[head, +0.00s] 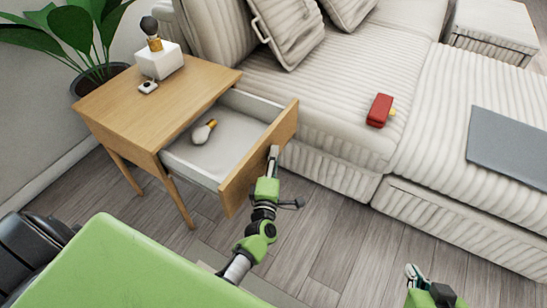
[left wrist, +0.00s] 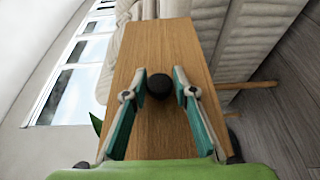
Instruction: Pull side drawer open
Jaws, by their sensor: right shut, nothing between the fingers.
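The side table (head: 165,90) is light wood, and its drawer (head: 225,160) stands pulled well out, showing a pale inside. The wooden drawer front (head: 240,185) faces my left arm. My left gripper (head: 273,153) is at the outer face of that front. In the left wrist view, the fingers of my left gripper (left wrist: 159,74) are spread on either side of a round black knob (left wrist: 158,90), with gaps visible beside it. The knob is hidden in the head view. My right gripper (head: 411,270) is shut and empty at the lower right, away from the drawer.
A light bulb (head: 204,131) lies in the drawer. A lamp with a white base (head: 160,61) stands on the table. A plant (head: 75,30) is behind it. A striped sofa (head: 320,90) with a red object (head: 379,110) borders the right. Grey floor (head: 325,235) is clear.

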